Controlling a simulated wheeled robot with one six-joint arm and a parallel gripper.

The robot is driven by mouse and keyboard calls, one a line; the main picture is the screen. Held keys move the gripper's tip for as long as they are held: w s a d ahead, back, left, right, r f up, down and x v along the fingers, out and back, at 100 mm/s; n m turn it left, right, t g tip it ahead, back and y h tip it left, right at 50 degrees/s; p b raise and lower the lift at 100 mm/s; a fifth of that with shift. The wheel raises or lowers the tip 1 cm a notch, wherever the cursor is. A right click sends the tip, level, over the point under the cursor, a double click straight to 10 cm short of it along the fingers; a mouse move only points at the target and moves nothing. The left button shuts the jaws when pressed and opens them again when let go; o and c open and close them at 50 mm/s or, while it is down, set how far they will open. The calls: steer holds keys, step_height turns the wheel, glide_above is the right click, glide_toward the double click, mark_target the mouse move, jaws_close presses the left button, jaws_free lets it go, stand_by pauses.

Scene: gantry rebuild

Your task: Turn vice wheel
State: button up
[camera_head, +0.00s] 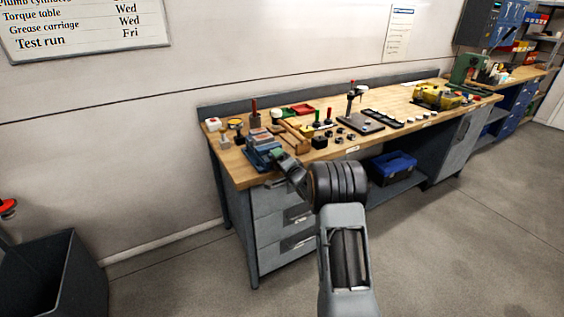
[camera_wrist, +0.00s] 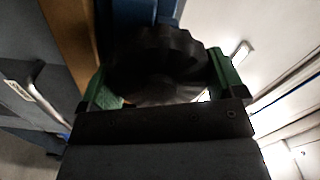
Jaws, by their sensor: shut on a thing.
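The vice wheel (camera_wrist: 155,52) is a dark, scalloped disc that fills the middle of the wrist view. My gripper (camera_wrist: 162,76) has one green finger on each side of the wheel and is shut on it. Behind the wheel, part of the blue vice body (camera_wrist: 126,12) shows. In the head view the blue vice (camera_head: 260,156) sits at the near left corner of the workbench. My gripper (camera_head: 278,157) meets its front side there, and the wheel is hidden by my arm.
The wooden workbench (camera_head: 243,178) carries several small tools and parts right of and behind the vice. Grey drawers (camera_head: 275,222) stand below its left end. A blue toolbox (camera_head: 392,167) is on the lower shelf. A dark bin (camera_head: 50,275) stands at left. The floor in front is clear.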

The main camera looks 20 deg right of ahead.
steer(key=o, duration=0.7)
steer(key=shift+c, duration=0.2)
steer(key=s+d+b, duration=0.1)
steer(key=s, duration=1.2)
steer(key=shift+s+d, duration=0.3)
steer(key=shift+s, duration=0.1)
steer(key=shift+f, duration=0.1)
